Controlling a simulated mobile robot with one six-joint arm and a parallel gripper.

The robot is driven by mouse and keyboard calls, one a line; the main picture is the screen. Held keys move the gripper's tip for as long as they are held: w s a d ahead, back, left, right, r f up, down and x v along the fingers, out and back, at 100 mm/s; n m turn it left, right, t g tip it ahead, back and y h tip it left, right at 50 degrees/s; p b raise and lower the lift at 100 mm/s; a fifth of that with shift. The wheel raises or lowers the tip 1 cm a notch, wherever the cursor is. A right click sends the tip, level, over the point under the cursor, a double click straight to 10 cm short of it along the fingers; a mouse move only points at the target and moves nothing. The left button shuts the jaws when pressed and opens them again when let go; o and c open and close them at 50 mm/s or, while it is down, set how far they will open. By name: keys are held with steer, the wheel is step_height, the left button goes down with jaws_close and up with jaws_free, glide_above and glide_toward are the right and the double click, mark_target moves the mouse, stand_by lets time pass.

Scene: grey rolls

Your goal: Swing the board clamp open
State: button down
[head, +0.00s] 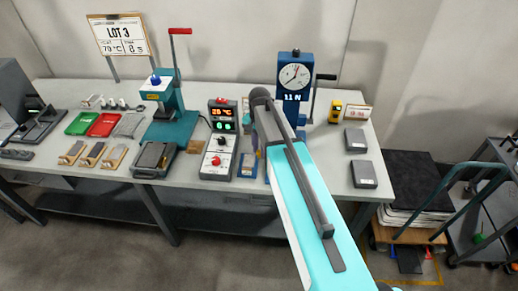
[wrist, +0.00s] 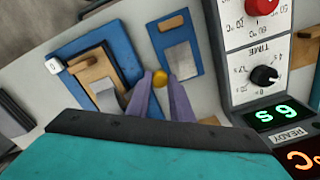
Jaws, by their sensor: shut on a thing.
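In the wrist view my gripper (wrist: 162,86), with two purple fingers, is shut on a round yellow knob (wrist: 160,78). The knob seems to belong to the board clamp, but its link to the clamp is hidden. To its left lies a blue board (wrist: 124,48) with a wooden block (wrist: 94,70) and a bent grey metal piece (wrist: 108,98) on it. To its right is a second blue board (wrist: 165,46) with a grey plate and a wooden grip. In the head view my arm covers most of this area, and a blue board (head: 247,166) shows beside it.
A control box (head: 219,150) with lit displays stands close to my gripper, and shows in the wrist view (wrist: 256,70). A blue dial press (head: 292,85) stands behind my arm. A teal lever press (head: 172,105) is to the left. Grey blocks (head: 364,173) lie at right.

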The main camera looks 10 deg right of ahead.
steer(key=shift+s, duration=0.1)
steer(key=n, duration=0.1)
steer(key=s+n+b, duration=0.1)
steer(key=n, duration=0.1)
steer(key=shift+s+d+n, duration=0.1)
steer(key=shift+s+n, duration=0.15)
steer(key=shift+n, duration=0.05)
steer(key=n, duration=0.1)
steer(key=s+n, duration=0.1)
steer(key=n+b, duration=0.1)
steer(key=n, duration=0.1)
steer(key=shift+s+d, duration=0.3)
steer(key=shift+d, duration=0.1)
steer(key=n, duration=0.2)
steer(key=s+d+n, duration=0.1)
steer(key=n, duration=0.1)
steer(key=shift+s+d+b, duration=0.1)
steer(key=shift+d+b, duration=0.1)
steer(key=shift+b, duration=0.2)
steer(key=shift+s+d+n, duration=0.15)
steer(key=shift+d+n, duration=0.2)
steer(key=shift+n, duration=0.45)
steer(key=shift+s+d+n, duration=0.15)
steer(key=shift+d+n, duration=0.15)
steer(key=shift+n, duration=0.5)
steer(key=c, duration=1.6)
jaws_free()
steer(key=shift+o, duration=0.2)
